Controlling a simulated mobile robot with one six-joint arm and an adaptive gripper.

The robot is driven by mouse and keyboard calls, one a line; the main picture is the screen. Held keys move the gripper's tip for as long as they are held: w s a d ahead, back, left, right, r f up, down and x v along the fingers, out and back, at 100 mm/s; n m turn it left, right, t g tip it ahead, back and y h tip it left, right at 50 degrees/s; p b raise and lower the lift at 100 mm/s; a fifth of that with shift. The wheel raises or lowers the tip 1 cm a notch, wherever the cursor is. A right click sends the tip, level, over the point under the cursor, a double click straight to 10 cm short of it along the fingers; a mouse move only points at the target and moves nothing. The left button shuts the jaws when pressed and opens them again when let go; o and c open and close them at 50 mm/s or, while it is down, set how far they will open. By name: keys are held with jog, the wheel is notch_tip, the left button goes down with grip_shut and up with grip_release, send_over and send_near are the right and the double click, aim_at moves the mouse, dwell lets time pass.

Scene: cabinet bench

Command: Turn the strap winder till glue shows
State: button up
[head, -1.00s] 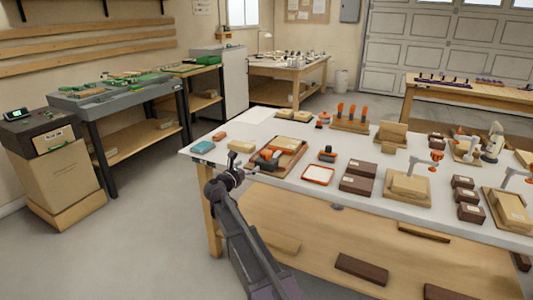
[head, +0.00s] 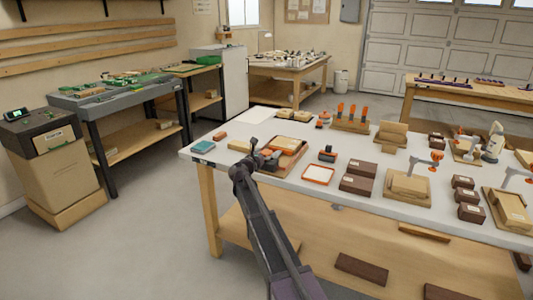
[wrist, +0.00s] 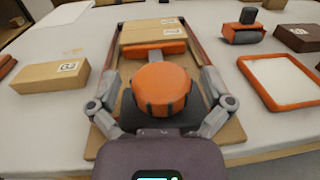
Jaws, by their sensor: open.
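The strap winder, with a round orange knob (wrist: 160,88) on a dark base, stands at the near end of a wooden clamping board (wrist: 234,131) in the wrist view. My gripper (wrist: 160,76) is open, with one finger on each side of the knob; I cannot tell whether either touches it. Pale wood blocks (wrist: 152,33) lie on the board beyond an orange bar (wrist: 155,50). I see no glue at their joint. In the head view my gripper (head: 256,150) is at the board's left front and partly hides the winder.
A pale labelled block (wrist: 50,77) lies left of the board. An orange-rimmed tray (wrist: 282,82) and an orange-and-black tool (wrist: 244,28) lie to its right. Brown blocks (head: 357,184) and other fixtures crowd the bench farther right.

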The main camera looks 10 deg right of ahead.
jog(key=shift+w+d, duration=0.2)
jog(key=shift+w, duration=0.05)
jog(key=c, duration=1.1)
